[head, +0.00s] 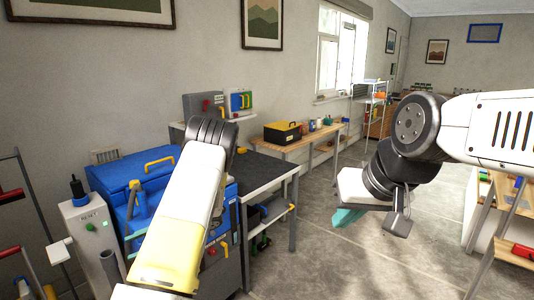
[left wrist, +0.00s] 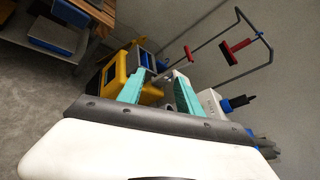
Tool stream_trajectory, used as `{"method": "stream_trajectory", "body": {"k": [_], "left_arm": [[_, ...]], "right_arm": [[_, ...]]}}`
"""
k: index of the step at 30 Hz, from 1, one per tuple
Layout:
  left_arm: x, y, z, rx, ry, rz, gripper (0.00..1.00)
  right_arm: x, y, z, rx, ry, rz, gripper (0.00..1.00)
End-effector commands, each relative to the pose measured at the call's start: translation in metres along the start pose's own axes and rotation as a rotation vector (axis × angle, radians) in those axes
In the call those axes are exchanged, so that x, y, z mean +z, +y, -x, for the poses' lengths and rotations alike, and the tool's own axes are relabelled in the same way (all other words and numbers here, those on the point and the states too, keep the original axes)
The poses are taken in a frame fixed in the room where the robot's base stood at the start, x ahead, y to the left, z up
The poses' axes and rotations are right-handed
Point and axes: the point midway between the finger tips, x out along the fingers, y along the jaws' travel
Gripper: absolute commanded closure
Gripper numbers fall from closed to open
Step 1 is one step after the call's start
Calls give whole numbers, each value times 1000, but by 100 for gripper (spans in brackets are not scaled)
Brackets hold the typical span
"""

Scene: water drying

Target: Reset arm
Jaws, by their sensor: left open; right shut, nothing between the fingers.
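A blue toolbox (head: 128,178) and a grey box marked RESET with a green button (head: 90,227) are at the left. A dark-topped workbench (head: 262,172) stands beyond my left arm. A wooden table (head: 300,143) lines the wall. The middle floor is clear.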

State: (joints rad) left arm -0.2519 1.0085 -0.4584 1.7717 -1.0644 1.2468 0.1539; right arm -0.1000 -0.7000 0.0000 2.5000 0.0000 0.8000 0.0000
Motion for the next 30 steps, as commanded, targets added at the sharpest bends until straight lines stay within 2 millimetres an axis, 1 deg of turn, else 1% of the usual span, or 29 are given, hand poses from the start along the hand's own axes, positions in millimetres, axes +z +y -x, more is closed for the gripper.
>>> {"method": "stream_trajectory", "body": {"k": [1,5,8,15,20,24,30], "left_arm": [[15,1,6,73,44,38,58],[45,12,28,250,165,122,58],[68,20,48,374,264,183,58],[126,37,104,633,523,326,58],[168,48,143,774,705,418,58],[207,58,175,875,867,496,58],[261,76,216,987,1098,606,58]], "right_arm": [[0,0,0,0,0,0,100],[0,0,0,0,0,0,100],[0,0,0,0,0,0,100],[0,0,0,0,0,0,100],[0,0,0,0,0,0,100],[0,0,0,0,0,0,100],[0,0,0,0,0,0,100]]}}
